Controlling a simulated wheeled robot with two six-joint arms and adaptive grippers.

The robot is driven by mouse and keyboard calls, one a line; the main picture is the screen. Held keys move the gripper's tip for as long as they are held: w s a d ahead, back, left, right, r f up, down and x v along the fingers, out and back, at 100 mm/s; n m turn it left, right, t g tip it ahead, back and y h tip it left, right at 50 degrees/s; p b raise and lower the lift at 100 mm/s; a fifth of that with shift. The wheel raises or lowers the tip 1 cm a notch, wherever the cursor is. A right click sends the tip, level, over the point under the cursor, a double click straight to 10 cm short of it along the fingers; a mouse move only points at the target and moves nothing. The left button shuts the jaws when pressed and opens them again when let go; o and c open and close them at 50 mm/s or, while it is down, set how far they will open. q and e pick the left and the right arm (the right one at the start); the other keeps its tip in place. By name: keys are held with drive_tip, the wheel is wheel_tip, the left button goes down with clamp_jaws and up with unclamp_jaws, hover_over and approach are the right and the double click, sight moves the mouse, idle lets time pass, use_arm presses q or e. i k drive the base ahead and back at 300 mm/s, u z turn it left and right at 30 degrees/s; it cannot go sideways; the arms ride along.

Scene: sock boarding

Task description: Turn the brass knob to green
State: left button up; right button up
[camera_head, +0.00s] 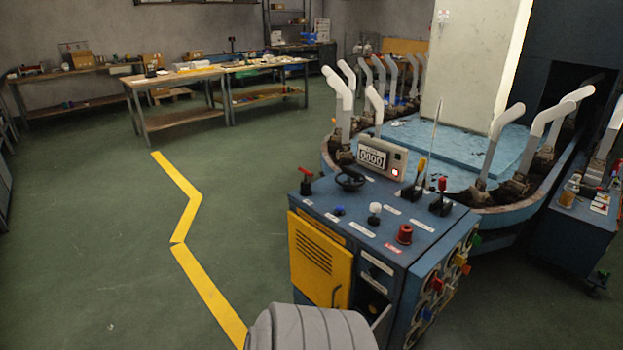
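A blue control cabinet (330,222) stands at the lower centre right. Its top carries a red-handled lever (306,182), a black handwheel (350,179), a white-topped knob (375,213), a red button (404,233) and two upright levers. Its right side has several round dials with coloured handles, among them red (437,284), yellow (461,262) and green (476,240). I cannot make out which control is the brass knob, nor its setting. Neither of my grippers is in view.
A counter box (382,158) stands behind the cabinet top. A blue machine (500,219) with several white boards (540,120) is behind it. A blue cart (575,238) is at right. Workbenches (178,80) line the back. Green floor with a yellow line (205,290) is open at left.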

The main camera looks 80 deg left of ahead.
sight(375, 306)
drive_tip(key=u, duration=1.9)
drive_tip(key=i, duration=1)
